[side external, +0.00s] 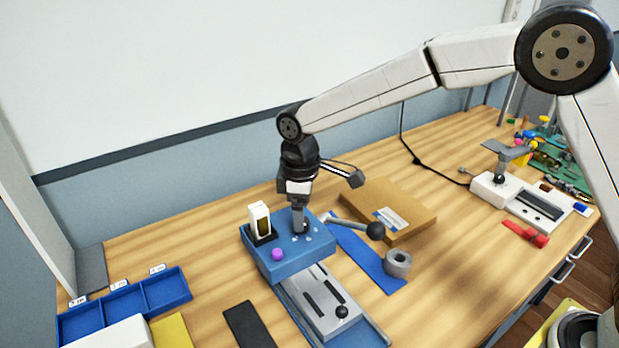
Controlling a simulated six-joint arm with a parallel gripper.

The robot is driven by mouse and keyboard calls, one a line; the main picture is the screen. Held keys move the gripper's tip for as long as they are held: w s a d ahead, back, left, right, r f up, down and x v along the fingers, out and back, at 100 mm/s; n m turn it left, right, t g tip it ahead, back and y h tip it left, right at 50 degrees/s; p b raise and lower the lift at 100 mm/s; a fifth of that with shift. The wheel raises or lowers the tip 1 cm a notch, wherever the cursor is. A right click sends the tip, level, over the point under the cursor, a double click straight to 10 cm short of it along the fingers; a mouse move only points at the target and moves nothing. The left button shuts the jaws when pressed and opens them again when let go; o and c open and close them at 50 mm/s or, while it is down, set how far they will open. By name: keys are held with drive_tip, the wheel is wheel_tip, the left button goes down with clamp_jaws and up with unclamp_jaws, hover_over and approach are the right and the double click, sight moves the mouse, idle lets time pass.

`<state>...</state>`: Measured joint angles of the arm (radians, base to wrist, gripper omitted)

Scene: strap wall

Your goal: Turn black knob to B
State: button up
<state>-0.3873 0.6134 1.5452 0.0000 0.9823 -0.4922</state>
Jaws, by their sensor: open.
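A blue box (275,262) stands on the wooden table with a purple button (278,254) and a white-and-black switch block (260,222) on it. My gripper (300,226) points down over the right part of the box top, with its fingertips close to the surface. The jaws are open. A small dark shape, likely the black knob (305,228), shows at the fingertips, mostly hidden by them. Small white marks lie on the box top around it. I cannot read the letters or tell where the knob points, nor whether the fingers touch it.
A lever with a black ball (376,230) stands close to the right of the box. A grey slider unit (322,300) is in front, and blue bins (125,302) are left.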

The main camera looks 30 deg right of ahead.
sight(308, 220)
drive_tip(key=shift+r, duration=2.75)
drive_tip(key=shift+d, duration=0.1)
drive_tip(key=shift+s+d+f, duration=0.1)
drive_tip(key=shift+s+d, duration=0.1)
drive_tip(key=shift+d, duration=0.35)
drive_tip(key=s+d+f+m+t, duration=0.1)
drive_tip(key=s+d+f+m, duration=0.3)
drive_tip(key=s+d, duration=0.5)
drive_tip(key=s+d+f+m+t, duration=0.1)
drive_tip(key=s+d+f+m, duration=0.3)
drive_tip(key=s+d, duration=0.5)
drive_tip(key=shift+s+m+t, duration=0.25)
drive_tip(key=shift+m+t, duration=0.05)
drive_tip(key=shift+m, duration=0.7)
